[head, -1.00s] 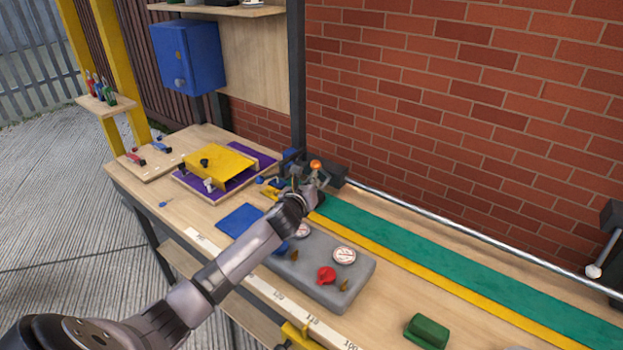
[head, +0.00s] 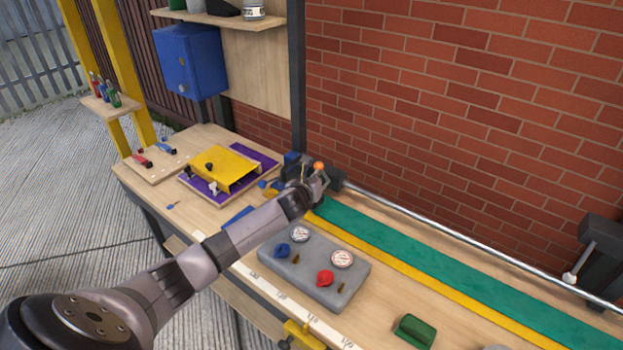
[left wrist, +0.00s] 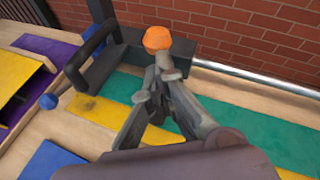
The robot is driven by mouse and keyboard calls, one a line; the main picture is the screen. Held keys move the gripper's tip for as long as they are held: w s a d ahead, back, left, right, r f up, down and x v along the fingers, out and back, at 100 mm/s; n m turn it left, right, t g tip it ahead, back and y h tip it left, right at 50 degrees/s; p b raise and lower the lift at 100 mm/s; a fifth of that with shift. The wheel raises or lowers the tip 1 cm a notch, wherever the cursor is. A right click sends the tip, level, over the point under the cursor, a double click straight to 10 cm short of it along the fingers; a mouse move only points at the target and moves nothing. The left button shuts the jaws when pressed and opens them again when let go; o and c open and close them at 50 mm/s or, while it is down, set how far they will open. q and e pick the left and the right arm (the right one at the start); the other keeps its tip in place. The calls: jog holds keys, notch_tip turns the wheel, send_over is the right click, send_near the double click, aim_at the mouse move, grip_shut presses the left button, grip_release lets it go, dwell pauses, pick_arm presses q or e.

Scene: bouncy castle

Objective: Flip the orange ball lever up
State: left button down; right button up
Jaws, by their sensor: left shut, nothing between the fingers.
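The orange ball (head: 319,166) tops a lever at the dark bracket beside the far end of the green strip. In the left wrist view the orange ball (left wrist: 157,38) stands just beyond my fingertips, with a short grey stem below it. My left gripper (head: 316,184) is at the lever, just below the ball. In the left wrist view my left gripper (left wrist: 160,80) is shut and empty, its fingers overlapping the stem. Whether they touch it I cannot tell. My right gripper is in neither view.
A dark bracket with a bar (left wrist: 88,55) stands left of the lever. A metal rail (head: 450,233) runs right along the brick wall.

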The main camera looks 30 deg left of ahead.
aim_at(322, 165)
pick_arm(q)
jog(key=w+r+p, duration=0.3)
jog(key=shift+w+d+r+p, duration=0.1)
jog(key=shift+w+r+p, duration=0.2)
jog(key=shift+w, duration=0.35)
jog(key=shift+w+d+r+p, duration=0.15)
jog(key=shift+w+p, duration=0.2)
jog(key=shift+w, duration=0.3)
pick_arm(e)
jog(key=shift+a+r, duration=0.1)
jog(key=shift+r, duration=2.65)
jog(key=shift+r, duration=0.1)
